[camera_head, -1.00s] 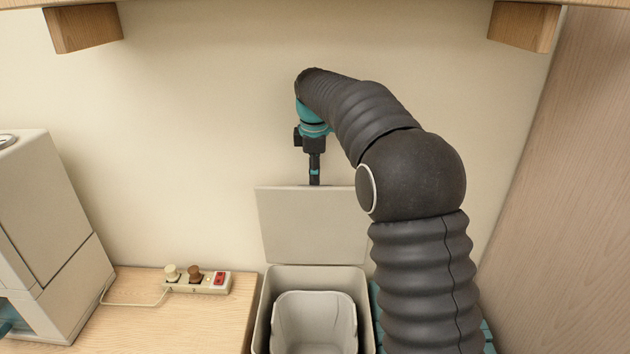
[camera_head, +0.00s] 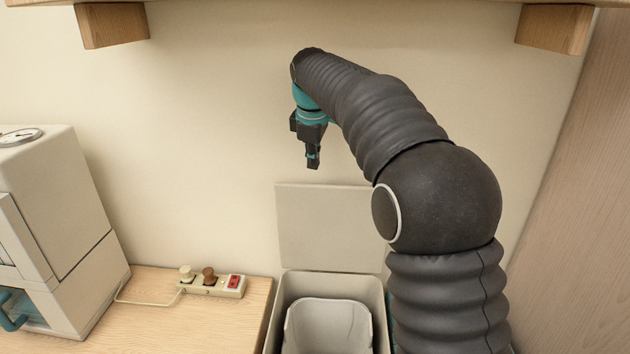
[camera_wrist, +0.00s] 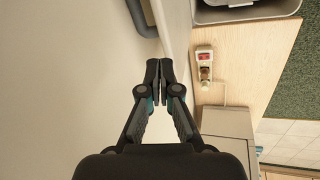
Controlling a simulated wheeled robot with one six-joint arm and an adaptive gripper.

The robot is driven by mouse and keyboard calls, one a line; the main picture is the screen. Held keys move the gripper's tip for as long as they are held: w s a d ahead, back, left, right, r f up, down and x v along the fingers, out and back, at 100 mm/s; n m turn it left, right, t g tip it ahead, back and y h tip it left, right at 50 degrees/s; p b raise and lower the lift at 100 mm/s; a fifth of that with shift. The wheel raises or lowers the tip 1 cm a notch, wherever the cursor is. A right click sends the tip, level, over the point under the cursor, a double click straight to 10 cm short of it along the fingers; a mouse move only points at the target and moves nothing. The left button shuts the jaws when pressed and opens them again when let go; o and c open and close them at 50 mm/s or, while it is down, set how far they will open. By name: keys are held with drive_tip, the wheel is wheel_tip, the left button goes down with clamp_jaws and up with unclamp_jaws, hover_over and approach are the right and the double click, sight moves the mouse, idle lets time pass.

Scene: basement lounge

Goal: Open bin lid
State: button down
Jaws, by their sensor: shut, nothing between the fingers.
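The bin (camera_head: 275,318) stands at the bottom middle of the head view, with a pale inner bucket (camera_head: 328,325) inside. Its lid (camera_head: 330,225) stands raised and upright behind the opening, near the wall. My gripper (camera_head: 313,165) is above the lid's top edge, apart from it, pointing down and empty. In the wrist view my gripper (camera_wrist: 160,65) has its fingertips together. Part of the bin (camera_wrist: 240,10) shows at the top of that view. My arm hides the bin's right side in the head view.
A wooden counter (camera_head: 180,325) lies left of the bin, with a power strip (camera_head: 215,285) and its cable on it. A pale appliance (camera_head: 60,230) stands at the far left. Shelf brackets (camera_head: 112,25) hang overhead. A wood panel (camera_head: 575,220) borders the right.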

sight(310, 187)
drive_tip(key=w+f+m, duration=0.1)
drive_tip(key=f+m, duration=0.1)
drive_tip(key=m, duration=0.3)
drive_tip(key=w+f+m+b, duration=0.1)
drive_tip(key=f+m, duration=0.1)
drive_tip(key=m, duration=0.3)
drive_tip(key=w+f+m+t, duration=0.1)
drive_tip(key=f+m, duration=0.1)
drive_tip(key=m, duration=0.3)
drive_tip(key=shift+a+f+m+b, duration=0.1)
drive_tip(key=shift+a+m+b, duration=0.05)
drive_tip(key=shift+m+b, duration=0.2)
drive_tip(key=s+b, duration=0.1)
drive_tip(key=b, duration=0.1)
drive_tip(key=s+t+b, duration=0.1)
drive_tip(key=b, duration=0.1)
drive_tip(key=s+b, duration=0.2)
drive_tip(key=shift+a+f, duration=0.15)
drive_tip(key=shift+f, duration=0.25)
drive_tip(key=shift+s+r+t+b, duration=0.3)
drive_tip(key=shift+s+t+b, duration=0.1)
drive_tip(key=shift+s+b, duration=0.15)
